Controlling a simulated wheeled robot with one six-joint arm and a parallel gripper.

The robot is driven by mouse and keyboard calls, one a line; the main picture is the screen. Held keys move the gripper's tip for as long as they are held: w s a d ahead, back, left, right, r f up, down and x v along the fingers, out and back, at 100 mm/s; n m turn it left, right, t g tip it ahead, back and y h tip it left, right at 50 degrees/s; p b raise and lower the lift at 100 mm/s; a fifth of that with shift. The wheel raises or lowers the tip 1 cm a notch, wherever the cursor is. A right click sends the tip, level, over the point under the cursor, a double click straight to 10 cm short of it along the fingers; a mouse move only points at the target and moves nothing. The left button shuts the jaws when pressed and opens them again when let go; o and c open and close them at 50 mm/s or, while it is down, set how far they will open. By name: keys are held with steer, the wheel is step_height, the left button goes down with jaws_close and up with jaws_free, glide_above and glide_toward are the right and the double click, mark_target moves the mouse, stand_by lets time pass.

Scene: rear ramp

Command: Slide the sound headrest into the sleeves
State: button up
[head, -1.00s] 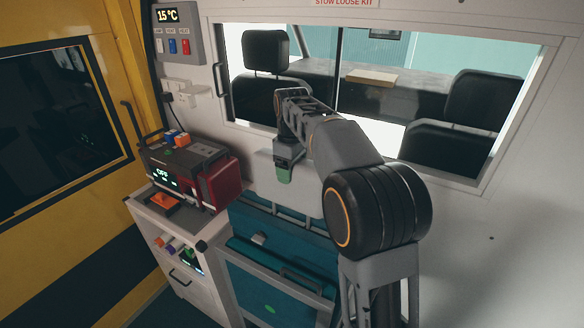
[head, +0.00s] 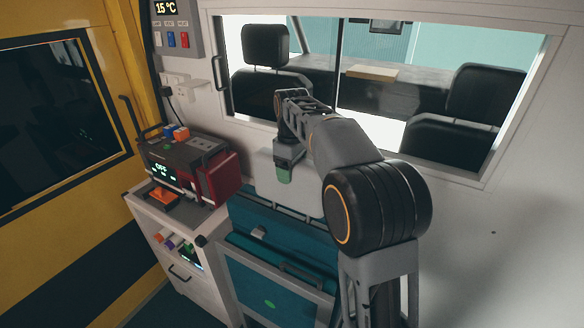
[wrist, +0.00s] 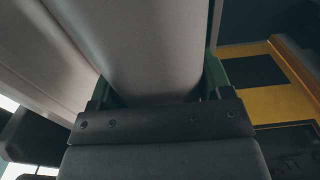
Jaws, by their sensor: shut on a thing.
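The pale grey headrest (head: 307,188) hangs upright at the end of my arm, above the teal seat back (head: 255,213). My gripper (head: 285,176), with green fingertips, is shut on its top edge. In the wrist view, the headrest (wrist: 155,45) fills the space between the green fingers of my gripper (wrist: 155,95). The headrest's lower edge is close to the top of the seat back. The sleeves and posts are too small or hidden to make out, so I cannot tell whether they meet.
A white cabinet (head: 185,262) with a dark red-sided device (head: 190,165) stands left of the seat. A window (head: 400,95) to the cab, with black seats behind it, is in the wall behind my arm. A yellow door (head: 100,60) is at far left.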

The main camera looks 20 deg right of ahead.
steer(key=shift+f+b, duration=1.35)
steer(key=shift+f, duration=0.75)
steer(key=o, duration=1.8)
step_height(320, 180, up, 14)
steer(key=shift+f+p, duration=0.1)
steer(key=shift+p, duration=0.75)
